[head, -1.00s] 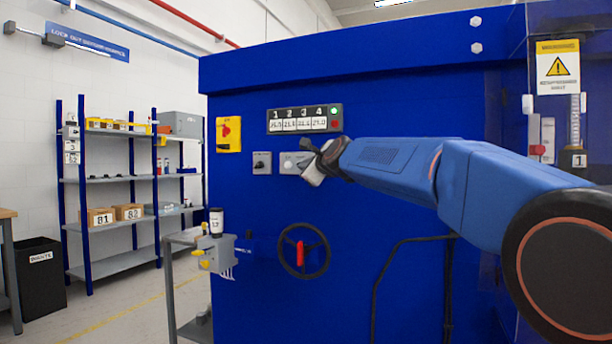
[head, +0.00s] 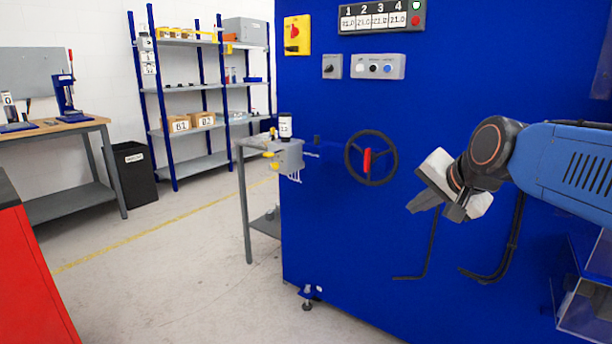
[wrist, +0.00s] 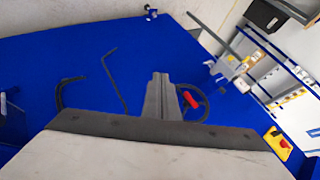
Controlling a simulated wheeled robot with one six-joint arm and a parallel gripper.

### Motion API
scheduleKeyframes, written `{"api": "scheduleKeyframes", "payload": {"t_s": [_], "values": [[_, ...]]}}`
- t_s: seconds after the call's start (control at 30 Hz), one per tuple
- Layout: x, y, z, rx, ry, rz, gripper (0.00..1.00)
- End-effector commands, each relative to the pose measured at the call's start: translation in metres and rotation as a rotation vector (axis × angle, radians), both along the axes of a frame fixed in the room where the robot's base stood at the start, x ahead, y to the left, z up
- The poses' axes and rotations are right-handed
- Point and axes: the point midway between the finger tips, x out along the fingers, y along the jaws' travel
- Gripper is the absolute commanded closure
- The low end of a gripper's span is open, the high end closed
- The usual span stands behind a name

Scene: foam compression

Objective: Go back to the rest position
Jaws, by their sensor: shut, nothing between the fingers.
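My gripper (head: 420,208) is in the right half of the head view, in front of the blue machine panel (head: 330,240). It points left and down, with its dark fingers together and empty. In the wrist view the closed fingers (wrist: 158,98) stick up from the white gripper body, with the blue panel behind. The black handwheel (head: 371,158) with a red handle is to the left of my gripper in the head view and appears apart from it. In the wrist view the handwheel (wrist: 194,104) is just right of the fingers, partly hidden.
The panel carries a display (head: 382,16), a button box (head: 377,66) and a yellow-red switch (head: 297,35). Black cables (head: 497,260) run on the panel below my gripper. A side table (head: 246,200), shelves (head: 200,88) and a red cabinet (head: 30,275) stand left. Floor between is clear.

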Motion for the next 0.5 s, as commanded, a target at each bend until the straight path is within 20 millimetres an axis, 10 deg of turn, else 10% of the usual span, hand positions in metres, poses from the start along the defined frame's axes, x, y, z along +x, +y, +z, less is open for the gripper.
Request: {"api": "scheduleKeyframes", "payload": {"t_s": [0.3, 0.5], "values": [[-0.144, -0.029, -0.128, -0.407, 0.201, 0.348, 1.00], [-0.201, -0.043, -0.179, -0.549, 0.292, 0.511, 1.00]]}}
